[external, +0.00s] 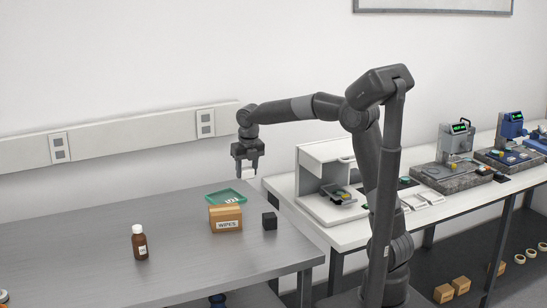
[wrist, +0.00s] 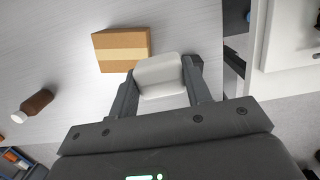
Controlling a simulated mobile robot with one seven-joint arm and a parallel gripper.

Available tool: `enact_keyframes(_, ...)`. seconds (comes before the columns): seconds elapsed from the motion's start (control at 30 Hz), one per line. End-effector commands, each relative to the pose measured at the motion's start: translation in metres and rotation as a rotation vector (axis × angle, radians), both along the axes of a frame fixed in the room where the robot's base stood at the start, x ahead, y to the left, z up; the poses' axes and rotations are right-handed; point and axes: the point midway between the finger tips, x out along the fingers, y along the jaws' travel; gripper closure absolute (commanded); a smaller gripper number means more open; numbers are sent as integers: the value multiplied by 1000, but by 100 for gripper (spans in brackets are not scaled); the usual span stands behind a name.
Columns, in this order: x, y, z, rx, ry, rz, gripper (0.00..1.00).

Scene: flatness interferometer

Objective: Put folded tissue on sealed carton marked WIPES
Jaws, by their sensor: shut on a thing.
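The sealed carton marked WIPES (external: 225,213) is a brown box standing on the grey table, with its label facing the camera. In the wrist view its taped top (wrist: 121,44) lies just beyond my fingers, to the left. The tissue is small in the external view, held clear of the carton.
A brown bottle with a white cap (external: 139,243) stands to the left. A white bench with instruments (external: 325,190) adjoins on the right.

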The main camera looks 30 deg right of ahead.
Motion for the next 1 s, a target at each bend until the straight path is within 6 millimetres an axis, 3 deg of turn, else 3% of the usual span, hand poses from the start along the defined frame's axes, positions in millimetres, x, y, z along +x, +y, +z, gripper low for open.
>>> enact_keyframes(0.13,3,-23,4,-2,-2,-13,76)
enact_keyframes(0.27,3,-23,1,-3,0,-13,76)
enact_keyframes(0.7,4,68,-54,-4,1,-11,76)
enact_keyframes(0.83,5,83,-63,-4,-1,-13,76)
enact_keyframes(1.0,5,88,-71,-4,-1,-15,76)
